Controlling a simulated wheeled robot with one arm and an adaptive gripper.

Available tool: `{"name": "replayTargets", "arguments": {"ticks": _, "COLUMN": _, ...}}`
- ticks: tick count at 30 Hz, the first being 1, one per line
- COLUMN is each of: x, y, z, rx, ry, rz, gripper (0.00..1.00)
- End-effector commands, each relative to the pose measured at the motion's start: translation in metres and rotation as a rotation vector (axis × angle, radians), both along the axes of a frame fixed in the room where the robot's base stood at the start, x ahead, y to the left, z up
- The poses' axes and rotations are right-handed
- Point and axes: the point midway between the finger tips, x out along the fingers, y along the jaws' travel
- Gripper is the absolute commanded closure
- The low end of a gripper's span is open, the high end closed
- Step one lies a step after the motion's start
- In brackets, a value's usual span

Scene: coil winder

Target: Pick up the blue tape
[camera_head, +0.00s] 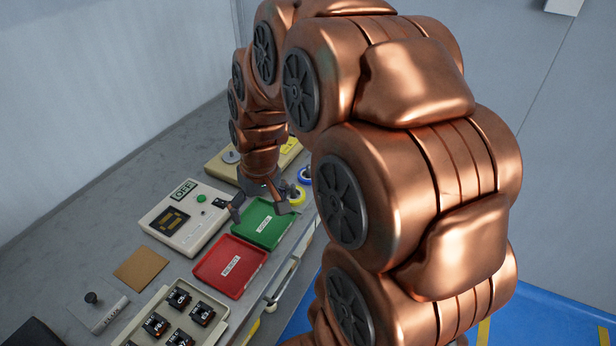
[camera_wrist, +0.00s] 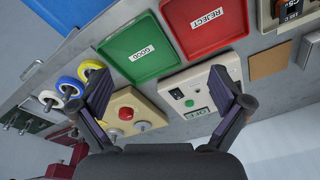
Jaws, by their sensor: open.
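The blue tape (camera_head: 304,175) is a blue ring at the right edge of the bench, partly hidden by my arm in the head view. In the wrist view the blue tape (camera_wrist: 62,82) sits left of my left finger, between a white and a yellow roll. My gripper (camera_head: 261,204) is over the bench near the green tray. In the wrist view my gripper (camera_wrist: 163,84) is open, its fingers wide apart with nothing between them. The blue tape is outside the fingers.
Nearby are the green GOOD tray (camera_head: 266,222), red REJECT tray (camera_head: 230,266), a counter box (camera_head: 186,217) reading OFF, and a button panel (camera_wrist: 138,112). A brown pad (camera_head: 141,266) lies farther along.

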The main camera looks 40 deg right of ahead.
Motion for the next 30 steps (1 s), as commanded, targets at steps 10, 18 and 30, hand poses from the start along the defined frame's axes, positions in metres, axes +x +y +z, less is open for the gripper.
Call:
{"name": "replayTargets", "arguments": {"ticks": 10, "x": 0.069, "y": -0.151, "z": -0.039, "rx": -0.067, "ry": -0.166, "rz": -0.181, "gripper": 0.0}}
{"name": "replayTargets", "arguments": {"ticks": 18, "x": 0.077, "y": -0.227, "z": -0.057, "rx": -0.121, "ry": -0.23, "rz": -0.26, "gripper": 0.0}}
{"name": "replayTargets", "arguments": {"ticks": 30, "x": 0.085, "y": -0.242, "z": -0.079, "rx": -0.13, "ry": -0.238, "rz": -0.27, "gripper": 0.0}}
